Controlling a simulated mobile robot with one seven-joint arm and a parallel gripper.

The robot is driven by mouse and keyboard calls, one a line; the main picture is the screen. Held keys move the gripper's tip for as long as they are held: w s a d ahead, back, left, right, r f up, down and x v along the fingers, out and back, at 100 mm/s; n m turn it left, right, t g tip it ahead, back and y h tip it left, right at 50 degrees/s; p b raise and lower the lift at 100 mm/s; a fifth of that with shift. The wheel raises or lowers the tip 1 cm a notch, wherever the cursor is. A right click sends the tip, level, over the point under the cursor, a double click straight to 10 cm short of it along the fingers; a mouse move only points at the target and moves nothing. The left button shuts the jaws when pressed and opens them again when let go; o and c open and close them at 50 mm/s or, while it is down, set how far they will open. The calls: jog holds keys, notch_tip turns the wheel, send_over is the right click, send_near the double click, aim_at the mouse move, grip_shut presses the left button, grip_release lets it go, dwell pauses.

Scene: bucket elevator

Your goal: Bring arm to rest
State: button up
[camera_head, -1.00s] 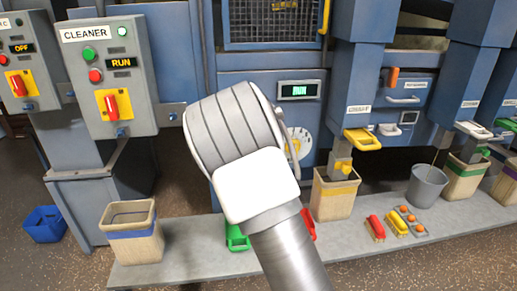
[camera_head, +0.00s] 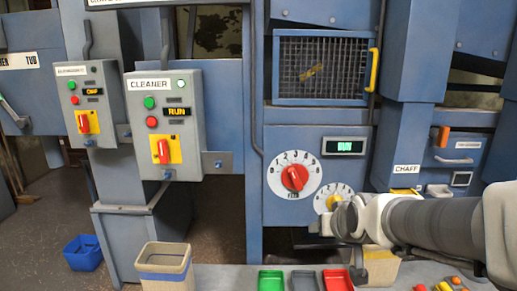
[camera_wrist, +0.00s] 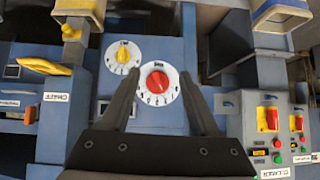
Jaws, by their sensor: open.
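My arm reaches in from the right edge of the head view, nearly level. My gripper (camera_head: 335,222) is at its left end, in front of the lower part of the blue machine and overlapping a yellow knob there. In the wrist view my gripper (camera_wrist: 155,82) shows two dark fingers spread apart with nothing between them. That view is upside down. A red dial (camera_wrist: 157,83) on a white scale appears between the fingers, behind them, and the yellow dial (camera_wrist: 123,56) lies left of it. Whether the gripper touches the panel cannot be told.
A blue mesh door (camera_head: 321,70) with a yellow handle is above the dials. A tan bin (camera_head: 166,268), a blue bin (camera_head: 83,252) and green, grey and red trays stand low.

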jog(key=s+r+g, duration=0.2)
jog(key=s+g, duration=0.2)
jog(key=s, duration=1.7)
notch_tip(320, 180, up, 18)
jog(key=p, duration=1.9)
jog(key=shift+w+a, duration=0.25)
jog(key=shift+a, duration=0.2)
jog(key=shift+f, duration=0.2)
jog(key=shift+c, duration=1)
jog(key=shift+d, duration=0.15)
